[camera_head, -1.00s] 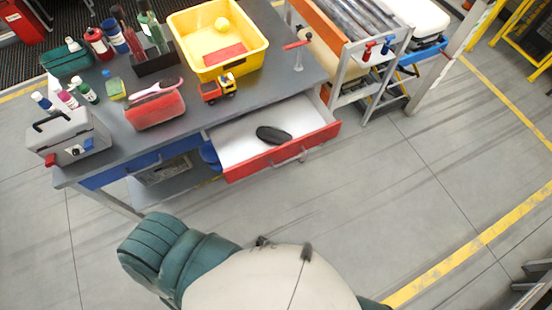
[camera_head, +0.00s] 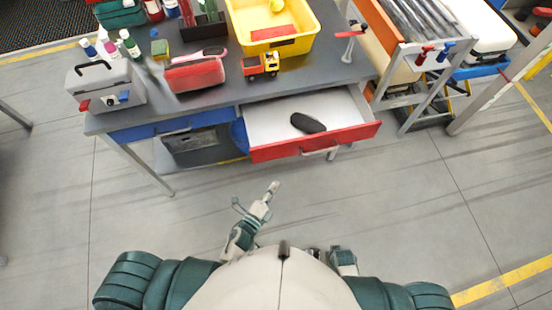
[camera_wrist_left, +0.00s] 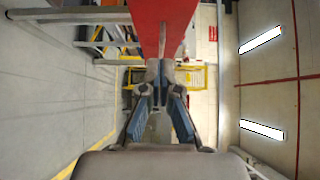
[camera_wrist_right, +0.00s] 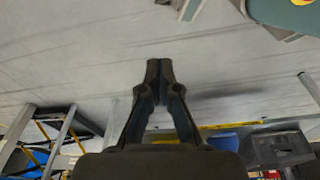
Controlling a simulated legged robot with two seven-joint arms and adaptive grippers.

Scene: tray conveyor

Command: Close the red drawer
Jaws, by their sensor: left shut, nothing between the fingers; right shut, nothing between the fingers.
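The red drawer (camera_head: 316,142) stands pulled out from the workbench, its white inside showing. A dark oval object (camera_head: 308,123) lies in it. The drawer has a grey handle (camera_head: 321,153) on its front. My left gripper (camera_head: 273,187) is shut and empty, over the floor in front of the drawer and apart from it. In the left wrist view its fingertips (camera_wrist_left: 161,74) point toward the red drawer front (camera_wrist_left: 153,22). My right gripper (camera_wrist_right: 159,66) is shut and empty in the right wrist view, with bare floor behind its tips. In the head view its fingers cannot be made out.
The workbench (camera_head: 205,97) holds a yellow bin (camera_head: 277,43), a toy truck (camera_head: 261,65), a red case (camera_head: 195,74), a grey toolbox (camera_head: 104,88) and several bottles. A closed blue drawer (camera_head: 172,128) is left of the red one. A roller rack (camera_head: 420,85) stands at right. The floor in front is clear.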

